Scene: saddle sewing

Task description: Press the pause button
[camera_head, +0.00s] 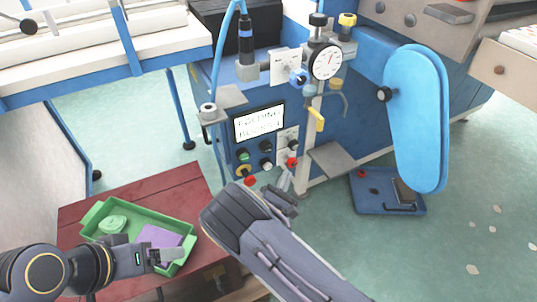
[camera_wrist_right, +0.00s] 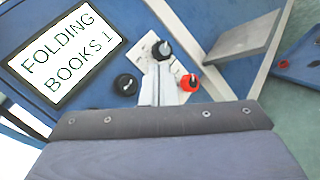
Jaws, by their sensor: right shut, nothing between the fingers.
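The blue machine's control panel carries a lit screen (camera_head: 259,123), which reads "FOLDING BOOKS 1" in the wrist view (camera_wrist_right: 65,55). Below and beside it are several round buttons: green (camera_head: 242,155), yellow (camera_head: 243,170), red (camera_head: 249,181), and a red one at right (camera_head: 292,162). I cannot read which is the pause button. My right gripper (camera_head: 284,181) is shut and empty, just in front of the panel. In the wrist view its pale fingers (camera_wrist_right: 156,84) point among a black knob (camera_wrist_right: 162,49), a red button (camera_wrist_right: 189,82) and a dark button (camera_wrist_right: 126,84); contact is unclear. My left gripper (camera_head: 168,256) is over the green tray; its jaw state is unclear.
The green tray (camera_head: 92,215), holding a green roll and purple cloth, lies on a dark red table (camera_head: 175,182). A dial gauge (camera_head: 327,62) stands above the panel. A grey plate (camera_head: 333,160) juts out right of it. A blue oval cover (camera_head: 418,120) is farther right.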

